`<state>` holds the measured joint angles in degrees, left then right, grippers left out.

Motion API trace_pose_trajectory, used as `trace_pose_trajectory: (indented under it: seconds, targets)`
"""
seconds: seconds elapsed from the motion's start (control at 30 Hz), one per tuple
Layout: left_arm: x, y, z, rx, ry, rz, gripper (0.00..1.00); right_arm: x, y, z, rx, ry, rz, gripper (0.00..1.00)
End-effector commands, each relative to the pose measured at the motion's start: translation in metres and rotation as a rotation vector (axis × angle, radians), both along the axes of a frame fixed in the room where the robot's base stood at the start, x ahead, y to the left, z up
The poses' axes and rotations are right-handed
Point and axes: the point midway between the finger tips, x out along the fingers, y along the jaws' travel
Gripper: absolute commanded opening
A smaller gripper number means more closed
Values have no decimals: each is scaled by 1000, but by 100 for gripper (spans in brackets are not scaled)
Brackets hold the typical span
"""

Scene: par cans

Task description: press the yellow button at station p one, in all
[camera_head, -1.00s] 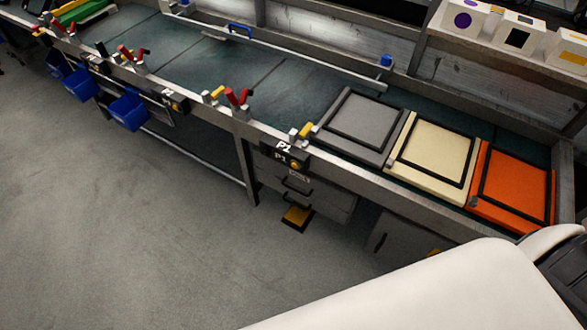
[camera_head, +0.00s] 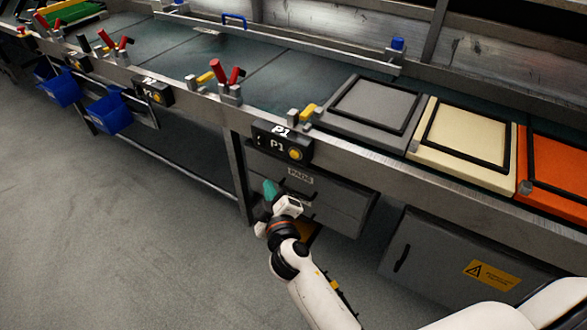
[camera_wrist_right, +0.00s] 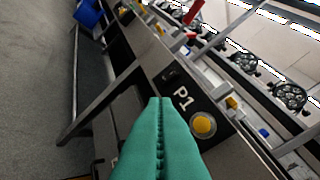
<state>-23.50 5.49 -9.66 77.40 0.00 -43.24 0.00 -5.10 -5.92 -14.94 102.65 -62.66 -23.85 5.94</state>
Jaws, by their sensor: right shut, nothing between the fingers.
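The yellow button (camera_head: 295,154) sits on a black box (camera_head: 270,146) marked P1 on the front rail of the bench. It also shows in the right wrist view (camera_wrist_right: 203,124), just right of my right fingertips. My right gripper (camera_head: 269,187) is below and slightly left of the button in the head view, apart from the box. Its green fingers (camera_wrist_right: 158,135) are closed together with nothing between them. My left gripper is not in view.
A drawer unit (camera_head: 330,200) labelled PADS is under the bench beside my right gripper. Red levers (camera_head: 229,78) stand on the rail to the left. Grey (camera_head: 372,106), cream (camera_head: 465,137) and orange (camera_head: 560,174) pads lie on the bench. The floor at left is clear.

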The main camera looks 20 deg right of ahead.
Motion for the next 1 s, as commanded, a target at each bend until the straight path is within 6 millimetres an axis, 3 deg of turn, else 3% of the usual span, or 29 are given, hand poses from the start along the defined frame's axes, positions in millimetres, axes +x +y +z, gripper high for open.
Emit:
trace_pose_trajectory:
  seconds: [0.47, 1.0]
  targets:
    - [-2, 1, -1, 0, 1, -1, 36, 3, -4, 5, -6, -10, -2, 0]
    - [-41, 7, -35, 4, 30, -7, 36, 45, -57, 5, -5, -10, -2, 0]
